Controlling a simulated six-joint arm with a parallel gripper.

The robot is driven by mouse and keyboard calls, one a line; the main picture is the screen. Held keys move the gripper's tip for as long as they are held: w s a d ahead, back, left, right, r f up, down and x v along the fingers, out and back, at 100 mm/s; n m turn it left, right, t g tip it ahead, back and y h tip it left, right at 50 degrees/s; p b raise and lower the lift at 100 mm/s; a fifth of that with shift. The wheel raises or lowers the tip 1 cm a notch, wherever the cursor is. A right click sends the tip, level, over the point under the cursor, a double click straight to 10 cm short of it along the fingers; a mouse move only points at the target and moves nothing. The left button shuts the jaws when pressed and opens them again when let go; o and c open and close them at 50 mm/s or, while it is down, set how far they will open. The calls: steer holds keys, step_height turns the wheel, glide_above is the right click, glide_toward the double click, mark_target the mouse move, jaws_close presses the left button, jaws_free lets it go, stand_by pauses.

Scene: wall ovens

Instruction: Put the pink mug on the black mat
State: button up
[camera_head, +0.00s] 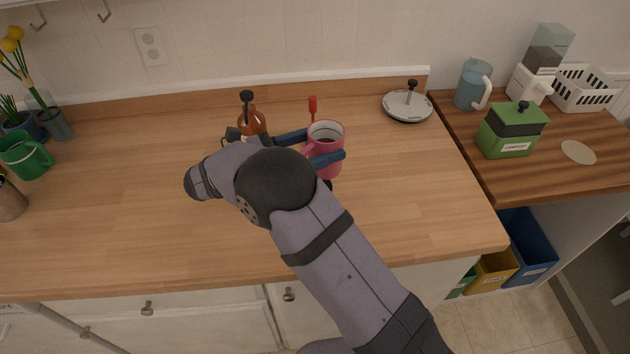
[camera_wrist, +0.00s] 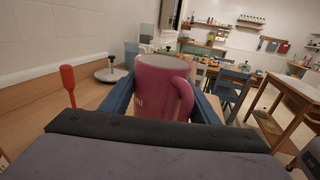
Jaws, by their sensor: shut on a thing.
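The pink mug (camera_head: 326,134) is upright between the two blue fingers of my gripper (camera_head: 325,146), over the right part of the wooden counter. My gripper is shut on the mug, one finger on each side. In the wrist view the mug (camera_wrist: 160,88) fills the middle, its handle toward the right, with pale lettering low on its side. I cannot tell whether its base touches the counter. I do not make out the black mat; a small dark patch shows below the mug, partly hidden by my arm, and I cannot tell what it is.
A red-handled tool (camera_head: 313,107) stands behind the mug. An amber bottle (camera_head: 252,122) is left of it. A silver lid (camera_head: 408,106) lies at the back right. A green box (camera_head: 511,131) and blue pitcher (camera_head: 472,86) stand on the darker counter. The front left counter is clear.

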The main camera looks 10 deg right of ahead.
steer(key=shift+f+p, duration=1.05)
steer(key=shift+f, duration=3.6)
steer(key=shift+f, duration=0.2)
steer(key=o, duration=1.6)
steer(key=shift+r, duration=0.15)
steer(key=b+v, duration=0.5)
steer(key=v, duration=0.5)
steer(key=shift+s+a, duration=0.1)
steer(key=shift+a, duration=0.25)
steer(key=shift+s+a, duration=0.25)
steer(key=shift+a, duration=0.35)
